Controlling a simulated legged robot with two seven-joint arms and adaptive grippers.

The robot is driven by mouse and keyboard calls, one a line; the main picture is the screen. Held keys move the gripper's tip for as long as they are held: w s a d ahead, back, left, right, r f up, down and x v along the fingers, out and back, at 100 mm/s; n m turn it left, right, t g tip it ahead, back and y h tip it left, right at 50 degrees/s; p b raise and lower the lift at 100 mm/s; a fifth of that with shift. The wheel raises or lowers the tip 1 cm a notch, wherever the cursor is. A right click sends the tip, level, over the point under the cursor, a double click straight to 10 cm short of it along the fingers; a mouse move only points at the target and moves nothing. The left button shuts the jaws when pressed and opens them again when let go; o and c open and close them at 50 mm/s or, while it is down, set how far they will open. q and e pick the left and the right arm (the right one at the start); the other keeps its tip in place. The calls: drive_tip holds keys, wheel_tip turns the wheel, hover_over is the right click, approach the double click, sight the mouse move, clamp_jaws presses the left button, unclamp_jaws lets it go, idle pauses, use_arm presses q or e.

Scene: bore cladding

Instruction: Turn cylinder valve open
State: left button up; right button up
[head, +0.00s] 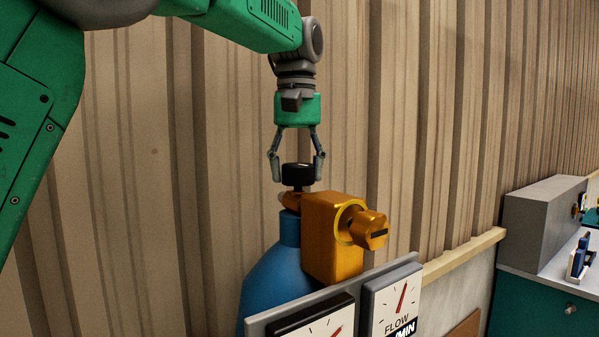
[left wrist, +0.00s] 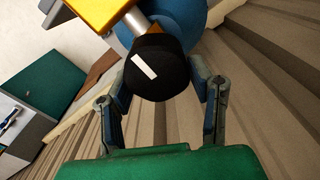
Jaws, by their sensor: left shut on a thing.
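A blue gas cylinder (head: 268,282) stands upright against the ribbed wall, with a black valve knob (head: 298,174) on its top. My left gripper (head: 298,172) points straight down from above, its two fingers on either side of the knob and shut on it. In the left wrist view the knob (left wrist: 158,70) is black with a white mark, between the fingers (left wrist: 160,90). An orange regulator block (head: 331,235) with a gold side knob (head: 366,228) is attached beside the valve. My right gripper is not in view.
A panel with two gauges (head: 395,300), one labelled FLOW, stands in front of the cylinder. A grey box (head: 540,222) sits on a teal cabinet (head: 530,302) at the right. The ribbed wall (head: 150,200) is close behind the cylinder.

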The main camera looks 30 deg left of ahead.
sight(300, 164)
use_arm(q)
drive_tip(key=shift+s+d+f+n, duration=0.3)
drive_tip(key=shift+n, duration=0.7)
drive_tip(key=o, duration=1.1)
drive_tip(key=shift+r, duration=0.1)
drive_tip(key=shift+o, duration=0.2)
drive_tip(key=shift+d+r, duration=0.1)
drive_tip(key=shift+d+r, duration=0.1)
drive_tip(key=shift+r, duration=0.2)
wheel_tip(300, 164, up, 11)
drive_tip(key=shift+r, duration=0.2)
drive_tip(key=shift+w, duration=0.1)
